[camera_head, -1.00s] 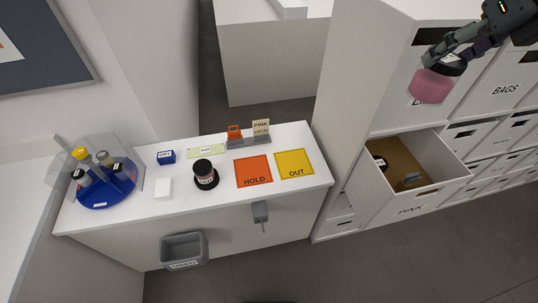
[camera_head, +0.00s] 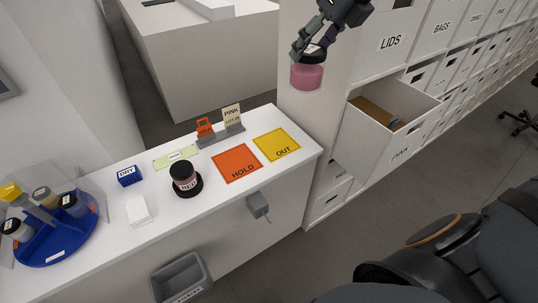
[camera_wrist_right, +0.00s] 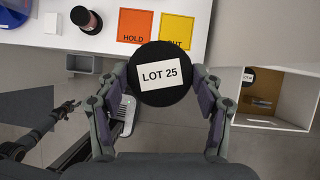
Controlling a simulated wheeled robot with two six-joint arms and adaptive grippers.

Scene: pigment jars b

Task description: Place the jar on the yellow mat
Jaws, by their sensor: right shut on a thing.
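The pink jar (camera_head: 307,76) with a black lid hangs upright in my right gripper (camera_head: 311,50), high in front of the white cabinet's side in the head view. In the right wrist view the lid (camera_wrist_right: 150,93) carries a "LOT 25" label, and the fingers of my right gripper (camera_wrist_right: 165,100) close on it from both sides. The yellow mat (camera_head: 276,142), marked OUT, lies bare at the table's right end. It also shows in the wrist view (camera_wrist_right: 177,26), partly behind the lid. My left gripper (camera_wrist_right: 60,114) shows small at the wrist view's left; its opening is unclear.
The orange HOLD mat (camera_head: 238,164) is bare beside the yellow one. A black-lidded jar (camera_head: 185,177) stands left of it. Card holders (camera_head: 221,136) stand behind the mats. The PINK drawer (camera_head: 380,137) is open right of the table. A blue carousel (camera_head: 50,240) holds jars.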

